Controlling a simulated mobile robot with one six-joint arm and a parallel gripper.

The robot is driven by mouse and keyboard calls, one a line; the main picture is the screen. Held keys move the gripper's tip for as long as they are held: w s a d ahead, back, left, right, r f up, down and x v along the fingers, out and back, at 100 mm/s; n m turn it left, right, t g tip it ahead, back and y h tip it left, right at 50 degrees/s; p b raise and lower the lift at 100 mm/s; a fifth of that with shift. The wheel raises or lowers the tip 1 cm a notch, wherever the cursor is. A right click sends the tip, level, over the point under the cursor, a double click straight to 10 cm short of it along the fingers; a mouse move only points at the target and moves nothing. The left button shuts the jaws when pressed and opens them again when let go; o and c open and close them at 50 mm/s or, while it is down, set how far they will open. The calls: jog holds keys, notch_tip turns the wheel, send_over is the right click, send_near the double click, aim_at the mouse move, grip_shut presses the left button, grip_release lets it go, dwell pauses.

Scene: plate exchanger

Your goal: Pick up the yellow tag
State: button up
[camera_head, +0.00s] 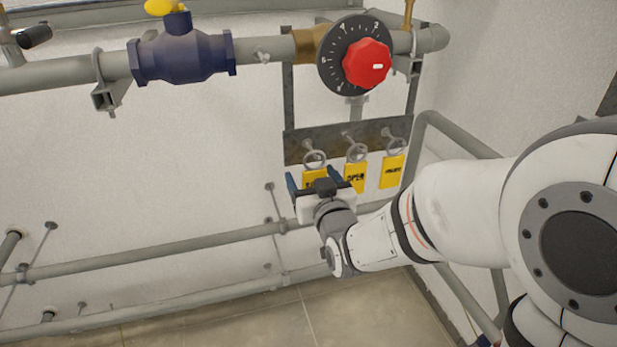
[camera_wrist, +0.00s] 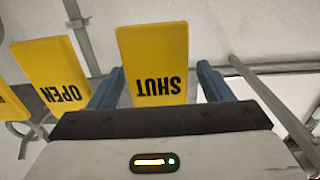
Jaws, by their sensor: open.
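Three yellow tags hang by rings from a dark metal plate in the head view. The left tag (camera_head: 313,175) is partly hidden behind my gripper (camera_head: 314,179). The middle tag (camera_head: 356,176) and right tag (camera_head: 392,171) hang to its right. In the wrist view, a yellow tag reading SHUT (camera_wrist: 153,60) shows between the two blue fingers of my gripper (camera_wrist: 161,73), which are open on either side of it. A tag reading OPEN (camera_wrist: 52,72) is to the left, outside the fingers. A sliver of another tag (camera_wrist: 10,108) shows at the far left.
The dark plate (camera_head: 350,139) is below a pipe with a red knob (camera_head: 367,64) and a blue valve (camera_head: 181,57). Grey pipes (camera_head: 150,252) run along the wall below left. A bent grey pipe (camera_head: 460,130) stands right of the tags.

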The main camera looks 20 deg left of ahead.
jog(key=shift+w+a, duration=0.2)
jog(key=shift+w, duration=0.05)
jog(key=shift+c, duration=0.2)
jog(key=c, duration=1)
jog(key=shift+c, duration=0.2)
